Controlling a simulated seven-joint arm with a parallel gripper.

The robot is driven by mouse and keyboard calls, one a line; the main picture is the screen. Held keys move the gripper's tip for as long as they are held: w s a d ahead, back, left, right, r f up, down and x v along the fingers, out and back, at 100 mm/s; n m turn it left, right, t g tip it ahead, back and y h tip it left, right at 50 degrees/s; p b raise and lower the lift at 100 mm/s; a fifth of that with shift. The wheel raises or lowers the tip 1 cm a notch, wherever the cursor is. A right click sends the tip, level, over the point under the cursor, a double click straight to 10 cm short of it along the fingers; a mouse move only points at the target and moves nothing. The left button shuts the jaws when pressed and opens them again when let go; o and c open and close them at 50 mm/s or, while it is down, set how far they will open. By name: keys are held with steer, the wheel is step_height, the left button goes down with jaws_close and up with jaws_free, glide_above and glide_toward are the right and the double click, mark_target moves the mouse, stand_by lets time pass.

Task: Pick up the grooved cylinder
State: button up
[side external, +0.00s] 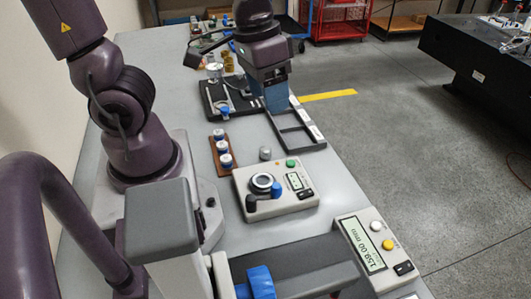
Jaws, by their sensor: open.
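My gripper (273,88) hangs at the upper middle, below my purple wrist, over the far part of the grey bench. It is open; its fingertips are hard to make out at this angle, and I see nothing held. A small grey metal cylinder (265,153) stands alone on the bench, just behind the beige device. It may be the grooved cylinder, but grooves are too small to tell. The gripper is beyond it and apart from it.
A brown rack (216,155) holds blue-and-white pieces. The beige device (252,206) has a round ring and knobs. A black tray (212,107) and dark open frame (290,137) lie near my gripper. A display unit (373,256) stands in front. Bare bench (325,185) lies right of the device.

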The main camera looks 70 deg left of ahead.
step_height(320, 180, down, 6)
steer(key=w+a+f+n+g, duration=0.1)
steer(key=a+n, duration=0.1)
steer(key=n, duration=0.1)
steer(key=n+y, duration=0.4)
steer(key=n, duration=0.5)
glide_toward(265, 149)
steer(key=shift+t, duration=0.3)
steer(key=x, duration=0.9)
steer(key=shift+s, duration=0.25)
steer(key=shift+w+a+f, duration=0.1)
steer(key=shift+f, duration=0.5)
steer(key=shift+c, duration=0.3)
